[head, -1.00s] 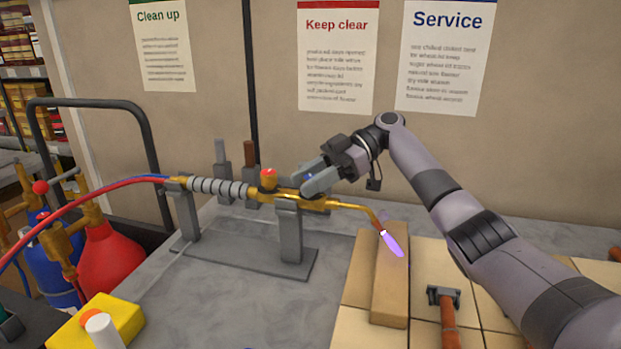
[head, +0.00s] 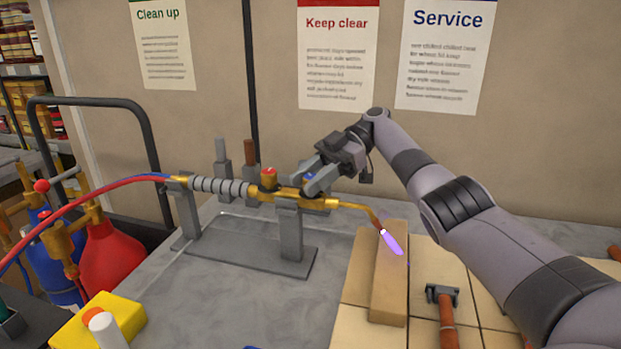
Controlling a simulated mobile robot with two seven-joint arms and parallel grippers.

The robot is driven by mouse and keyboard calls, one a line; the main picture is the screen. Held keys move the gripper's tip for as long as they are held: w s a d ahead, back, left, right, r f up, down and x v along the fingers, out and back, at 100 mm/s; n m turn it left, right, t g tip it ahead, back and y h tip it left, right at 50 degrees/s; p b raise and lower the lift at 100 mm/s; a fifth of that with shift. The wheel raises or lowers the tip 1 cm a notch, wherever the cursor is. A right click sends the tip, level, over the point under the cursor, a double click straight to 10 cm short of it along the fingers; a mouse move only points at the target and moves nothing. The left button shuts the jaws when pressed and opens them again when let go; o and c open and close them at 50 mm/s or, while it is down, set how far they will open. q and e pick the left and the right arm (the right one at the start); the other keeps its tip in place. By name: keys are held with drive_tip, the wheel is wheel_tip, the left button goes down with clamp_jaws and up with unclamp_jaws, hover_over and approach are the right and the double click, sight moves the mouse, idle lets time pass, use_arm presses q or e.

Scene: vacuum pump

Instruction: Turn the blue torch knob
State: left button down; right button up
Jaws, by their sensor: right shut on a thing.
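The brass torch (head: 330,203) rests across a grey stand (head: 290,235), its grey ribbed handle to the left. A purple flame (head: 392,243) burns at its tip. The blue torch knob (head: 309,177) sits on top of the torch body, mostly hidden between my fingers. A red knob (head: 269,176) stands on the torch to its left. My right gripper (head: 311,181) comes in from the right and is shut on the blue knob. My left gripper is not in view.
A wooden block (head: 389,290) lies on pale tiles under the flame. A hammer-like tool (head: 445,312) lies right of it. Red and blue hoses run left to a red cylinder (head: 112,258) and a blue one (head: 52,262). A yellow block (head: 120,318) is at the front left.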

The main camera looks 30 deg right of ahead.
drive_tip(key=shift+f, duration=0.2)
drive_tip(key=o, duration=1)
drive_tip(key=shift+c, duration=0.2)
drive_tip(key=shift+r, duration=0.1)
drive_tip(key=shift+m+t+b, duration=0.4)
drive_tip(key=shift+m+t, duration=0.8)
drive_tip(key=shift+t, duration=0.2)
drive_tip(key=shift+m+t+h, duration=0.3)
drive_tip(key=shift+m+t, duration=0.3)
drive_tip(key=shift+t, duration=0.1)
drive_tip(key=shift+m+t+h, duration=0.8)
drive_tip(key=shift+m+t, duration=0.8)
drive_tip(key=shift+t, duration=0.2)
drive_tip(key=shift+r+m+t+h+p, duration=0.1)
drive_tip(key=shift+m+t+h+p, duration=0.6)
drive_tip(key=shift+m+t+h, duration=1.6)
drive_tip(key=shift+m, duration=0.5)
